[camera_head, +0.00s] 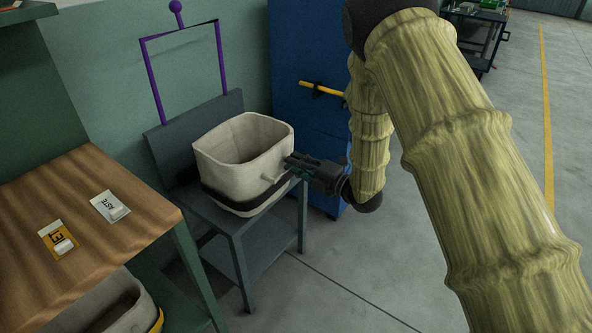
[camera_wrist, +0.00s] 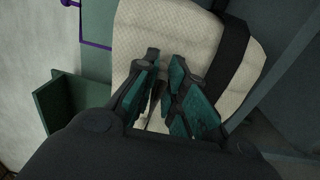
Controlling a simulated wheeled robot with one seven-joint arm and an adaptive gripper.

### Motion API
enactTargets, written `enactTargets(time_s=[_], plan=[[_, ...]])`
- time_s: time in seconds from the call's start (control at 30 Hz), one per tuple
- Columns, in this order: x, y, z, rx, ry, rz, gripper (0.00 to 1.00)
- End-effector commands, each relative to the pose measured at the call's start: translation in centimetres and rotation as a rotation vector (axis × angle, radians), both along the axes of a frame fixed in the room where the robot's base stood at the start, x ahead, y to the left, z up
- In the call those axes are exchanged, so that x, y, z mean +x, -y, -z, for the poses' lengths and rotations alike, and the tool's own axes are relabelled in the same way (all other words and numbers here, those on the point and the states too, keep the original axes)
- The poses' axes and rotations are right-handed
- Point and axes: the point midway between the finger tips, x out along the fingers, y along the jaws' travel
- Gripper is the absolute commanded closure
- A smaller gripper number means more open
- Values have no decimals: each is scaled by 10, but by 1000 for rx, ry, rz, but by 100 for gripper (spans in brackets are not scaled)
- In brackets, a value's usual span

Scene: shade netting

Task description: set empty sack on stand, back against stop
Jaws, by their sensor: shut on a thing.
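The sack (camera_head: 225,168) is a cream, open-topped, empty bag with a dark band round its lower part. It is upright at the grey stand (camera_head: 215,214), in front of the stand's upright back plate, the stop (camera_head: 168,143). I cannot tell whether its base bears on the stand or its back touches the stop. My gripper (camera_head: 289,162) is shut on a small pale grip on the sack's front right side. In the wrist view the fingers (camera_wrist: 166,88) close at the sack's woven wall (camera_wrist: 150,32), and the grip is mostly hidden between them.
A purple frame (camera_head: 220,60) rises behind the stand. A blue cabinet (camera_head: 300,40) with a yellow handle (camera_head: 322,90) stands behind right. A wooden table (camera_head: 100,245) with two label cards is at left, and another cream sack (camera_head: 110,305) sits below it.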

Motion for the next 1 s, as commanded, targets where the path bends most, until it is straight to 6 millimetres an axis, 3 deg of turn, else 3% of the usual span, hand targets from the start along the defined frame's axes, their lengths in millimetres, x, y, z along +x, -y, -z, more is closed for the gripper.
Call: enactTargets(time_s=[0.33,0.57,0.83,0.87,0.9,1.0], plan=[[23,0,3,1,1,0,100],[21,0,34,1,0,0,100],[21,0,37,0,0,0,100],[20,0,38,-1,-1,0,86],[20,0,38,-1,-1,0,79],[20,0,38,-1,-1,0,66]])
